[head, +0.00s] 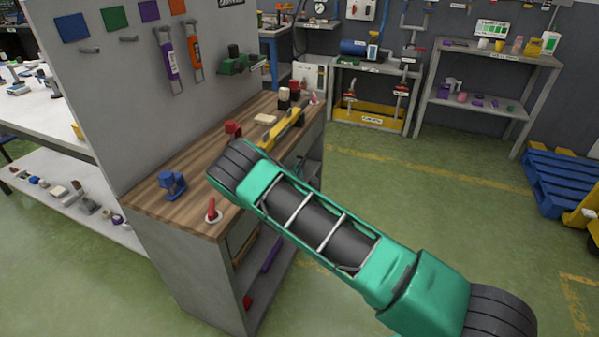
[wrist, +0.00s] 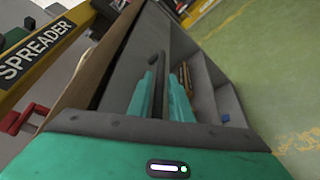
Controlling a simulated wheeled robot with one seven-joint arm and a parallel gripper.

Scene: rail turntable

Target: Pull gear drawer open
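My gripper (wrist: 160,78) shows in the wrist view with its two teal fingers reaching forward, a gap between them. A dark upright bar, apparently the gear drawer's handle (wrist: 157,62), stands between the fingers against a grey front panel, apparently the gear drawer (wrist: 130,72). The fingers look apart around the bar; the right finger has a visible gap to it. Contact on the left side cannot be told. In the head view my green arm crosses the workbench (head: 180,205) front, and my gripper and the drawer front are hidden behind it.
A yellow spreader (wrist: 40,55) lies on the bench top near a red part (wrist: 22,120). Open grey shelves (wrist: 218,85) with small items lie to the right of my fingers. A blue part (head: 172,183) stands on the bench. Green floor (head: 400,200) right of the bench is clear.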

